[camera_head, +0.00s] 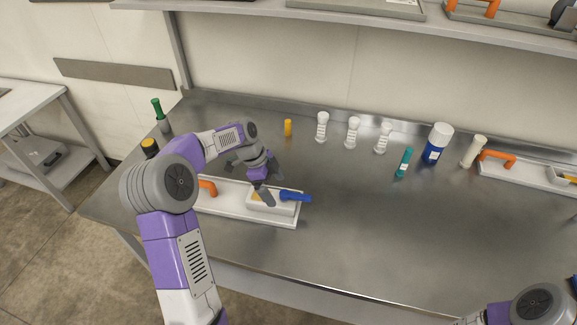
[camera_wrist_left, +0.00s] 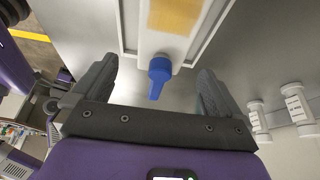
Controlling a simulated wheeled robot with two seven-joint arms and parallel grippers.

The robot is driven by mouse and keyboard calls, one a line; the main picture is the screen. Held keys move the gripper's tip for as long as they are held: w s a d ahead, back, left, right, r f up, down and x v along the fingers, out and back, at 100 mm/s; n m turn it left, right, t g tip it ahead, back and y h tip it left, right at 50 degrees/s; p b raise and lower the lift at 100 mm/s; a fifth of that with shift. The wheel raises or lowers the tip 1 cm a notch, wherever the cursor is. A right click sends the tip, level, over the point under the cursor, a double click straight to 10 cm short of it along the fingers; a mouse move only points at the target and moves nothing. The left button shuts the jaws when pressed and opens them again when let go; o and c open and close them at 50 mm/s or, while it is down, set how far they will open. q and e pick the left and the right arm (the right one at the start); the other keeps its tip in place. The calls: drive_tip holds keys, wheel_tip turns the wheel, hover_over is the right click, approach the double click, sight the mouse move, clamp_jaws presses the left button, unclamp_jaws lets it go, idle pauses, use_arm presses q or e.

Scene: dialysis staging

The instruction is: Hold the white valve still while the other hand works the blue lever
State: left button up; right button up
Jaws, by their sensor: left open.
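The white valve (camera_head: 284,208) is a pale block on a white tray (camera_head: 235,208) near the table's front left. Its blue lever (camera_head: 294,196) points right, past the tray's edge. In the left wrist view the valve (camera_wrist_left: 160,45) has a yellow-orange patch on top, and the lever (camera_wrist_left: 158,78) points down the picture. My left gripper (camera_head: 266,190) is open and empty above the valve, its fingers partly covering it. In the left wrist view the lever appears between the two fingers (camera_wrist_left: 157,70); I cannot tell any contact. My right gripper is not in view.
An orange handle (camera_head: 208,187) stands on the tray's left. Another tray (camera_head: 525,173) lies at right. The table's front middle is clear. Part of my right arm shows lower right.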

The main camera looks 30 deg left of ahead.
sight(284, 200)
use_arm(q)
drive_tip(key=shift+w+f, duration=0.15)
drive_tip(key=shift+w, duration=0.2)
drive_tip(key=shift+d+f, duration=0.15)
drive_tip(key=shift+f, duration=0.15)
drive_tip(key=x, duration=0.1)
drive_tip(key=b+x, duration=0.1)
drive_tip(key=x, duration=0.3)
drive_tip(key=shift+s+b, duration=0.2)
drive_tip(key=shift+b, duration=0.2)
drive_tip(key=shift+x, duration=0.75)
drive_tip(key=shift+w+d, duration=0.1)
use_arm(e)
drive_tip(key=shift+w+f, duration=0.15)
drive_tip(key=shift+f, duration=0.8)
use_arm(q)
drive_tip(key=shift+c, duration=0.2)
drive_tip(key=c, duration=1.2)
drive_tip(key=o, duration=1.2)
drive_tip(key=shift+o, duration=0.2)
